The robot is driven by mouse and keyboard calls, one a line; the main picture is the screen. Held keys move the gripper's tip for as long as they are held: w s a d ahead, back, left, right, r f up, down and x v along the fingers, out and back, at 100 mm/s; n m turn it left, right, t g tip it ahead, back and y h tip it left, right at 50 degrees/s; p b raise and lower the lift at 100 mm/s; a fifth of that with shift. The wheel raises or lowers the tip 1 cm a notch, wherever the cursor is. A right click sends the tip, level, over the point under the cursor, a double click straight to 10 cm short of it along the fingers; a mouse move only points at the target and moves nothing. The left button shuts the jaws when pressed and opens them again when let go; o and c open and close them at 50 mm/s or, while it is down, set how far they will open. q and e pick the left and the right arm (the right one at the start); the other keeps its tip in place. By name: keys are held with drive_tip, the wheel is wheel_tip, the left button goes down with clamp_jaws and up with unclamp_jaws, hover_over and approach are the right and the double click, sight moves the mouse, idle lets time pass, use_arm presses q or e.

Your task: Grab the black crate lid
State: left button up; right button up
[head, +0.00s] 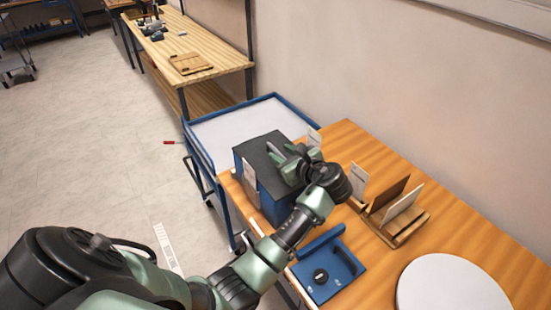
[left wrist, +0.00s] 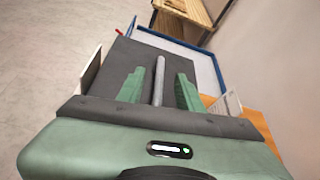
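The black crate lid (head: 254,148) lies flat on a blue crate (head: 273,208) at the table's far left corner. The lid also shows as a dark panel in the left wrist view (left wrist: 128,58). A grey bar-like handle (left wrist: 158,80) runs along the lid. My left gripper (head: 284,154) is over the lid. Its two green fingers are apart, one on each side of the handle, with a visible gap on both sides in the left wrist view (left wrist: 160,90). I cannot tell how far down the fingers reach. My right gripper is in neither view.
A blue cart (head: 202,150) with a pale top stands behind the crate. On the wooden table (head: 365,262) are a wooden holder (head: 405,232) with upright panels, a blue device (head: 335,280) and a white disc (head: 450,285). White cards stand beside the crate.

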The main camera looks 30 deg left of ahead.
sight(275, 149)
use_arm(q)
drive_tip(key=p+x, duration=0.1)
drive_tip(key=x, duration=0.4)
drive_tip(key=shift+p, duration=0.35)
drive_tip(key=shift+w+a+f, duration=0.1)
drive_tip(key=shift+a, duration=0.05)
drive_tip(key=c, duration=0.3)
clamp_jaws()
idle(0.5)
